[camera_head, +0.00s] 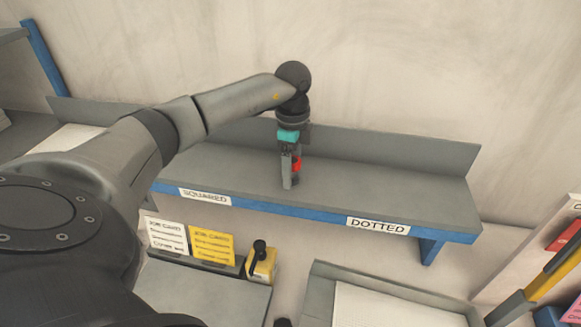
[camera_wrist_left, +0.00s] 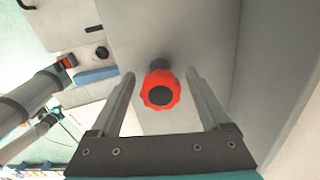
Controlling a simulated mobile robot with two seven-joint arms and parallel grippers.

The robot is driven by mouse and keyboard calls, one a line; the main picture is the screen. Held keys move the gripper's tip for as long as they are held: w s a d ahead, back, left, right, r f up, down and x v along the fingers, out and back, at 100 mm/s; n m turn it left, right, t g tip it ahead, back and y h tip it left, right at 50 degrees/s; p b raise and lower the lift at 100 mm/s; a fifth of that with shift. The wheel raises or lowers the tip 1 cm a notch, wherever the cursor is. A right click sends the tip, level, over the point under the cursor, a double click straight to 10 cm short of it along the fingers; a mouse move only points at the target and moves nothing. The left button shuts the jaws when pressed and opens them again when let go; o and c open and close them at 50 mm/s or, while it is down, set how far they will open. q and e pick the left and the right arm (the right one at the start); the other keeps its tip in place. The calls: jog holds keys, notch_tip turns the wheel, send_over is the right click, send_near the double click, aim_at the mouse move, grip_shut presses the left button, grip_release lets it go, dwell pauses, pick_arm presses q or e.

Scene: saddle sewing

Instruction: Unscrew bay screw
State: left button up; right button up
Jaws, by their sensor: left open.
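A red knob with a dark centre (camera_wrist_left: 160,90), which looks like the bay screw, stands on the grey shelf (camera_head: 390,189). Its red side also shows in the head view (camera_head: 297,164), partly covered by my gripper. My left gripper (camera_head: 290,182) is over the shelf at the knob. In the left wrist view my left gripper (camera_wrist_left: 160,80) is open, with one finger on each side of the knob and a gap on both sides. A dark stem shows behind the red knob.
The shelf's blue front edge carries labels SQUARED (camera_head: 205,197) and DOTTED (camera_head: 378,225). A raised grey back panel (camera_head: 400,150) runs behind it. Below stand a white card (camera_head: 167,236), a yellow card (camera_head: 211,243) and a yellow block with a black knob (camera_head: 262,264).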

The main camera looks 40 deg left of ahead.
pick_arm(q)
jog(key=shift+r, duration=0.1)
jog(key=shift+r, duration=2.45)
jog(key=m, duration=1.5)
jog(key=shift+w, duration=0.1)
jog(key=m, duration=0.5)
